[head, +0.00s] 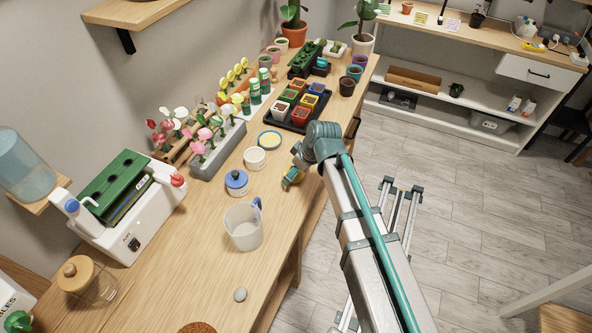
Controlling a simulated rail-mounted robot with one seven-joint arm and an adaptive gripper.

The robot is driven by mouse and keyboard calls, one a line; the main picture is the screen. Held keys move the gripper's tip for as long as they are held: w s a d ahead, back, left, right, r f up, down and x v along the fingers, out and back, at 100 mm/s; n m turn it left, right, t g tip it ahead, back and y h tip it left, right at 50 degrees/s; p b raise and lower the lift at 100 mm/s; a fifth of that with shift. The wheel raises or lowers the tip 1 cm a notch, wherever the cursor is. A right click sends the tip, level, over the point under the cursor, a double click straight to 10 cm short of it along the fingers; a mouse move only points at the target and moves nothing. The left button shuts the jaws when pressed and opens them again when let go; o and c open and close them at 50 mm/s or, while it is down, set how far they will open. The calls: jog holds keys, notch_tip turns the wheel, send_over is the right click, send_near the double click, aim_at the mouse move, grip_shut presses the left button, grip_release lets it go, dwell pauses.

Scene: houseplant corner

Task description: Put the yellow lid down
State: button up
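A small yellow piece (286,184) shows at the tip of my gripper (291,178), above the right edge of the wooden table; it may be the yellow lid, but it is too small and partly hidden to be sure. I cannot tell whether the fingers are shut on it. A flat round disc (269,139) with a yellow rim and a bluish middle lies on the table, behind my gripper and to its left. An open white jar (255,158) stands just in front of the disc, and a jar with a blue lid (236,182) stands nearer.
A clear jug (244,227) with a blue handle stands in front of my gripper, to its left. A grey planter of flowers (215,151) and a black tray (319,111) of coloured pots lie behind. Bare wood (190,262) is free at front left.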

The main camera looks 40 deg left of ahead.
jog(key=shift+r, duration=0.1)
jog(key=shift+r, duration=0.15)
jog(key=b+v, duration=0.2)
jog(key=v, duration=1)
jog(key=d+f+m+g+h, duration=0.3)
jog(key=d+f+m, duration=0.6)
jog(key=d+f, duration=2.15)
jog(key=s+d+f+m+g, duration=0.1)
jog(key=s+d+f+m, duration=0.2)
jog(key=s+d+f, duration=0.2)
jog(key=s+d+f+m+g+h, duration=0.1)
jog(key=s+d+f+m, duration=0.2)
jog(key=s, duration=0.9)
jog(key=s+d+f+m+g, duration=0.1)
jog(key=s+d+f+m, duration=0.2)
jog(key=s+d+f, duration=0.6)
jog(key=shift+d+g, duration=0.4)
jog(key=shift+d, duration=0.45)
jog(key=shift+s+f, duration=0.1)
jog(key=shift+f, duration=0.1)
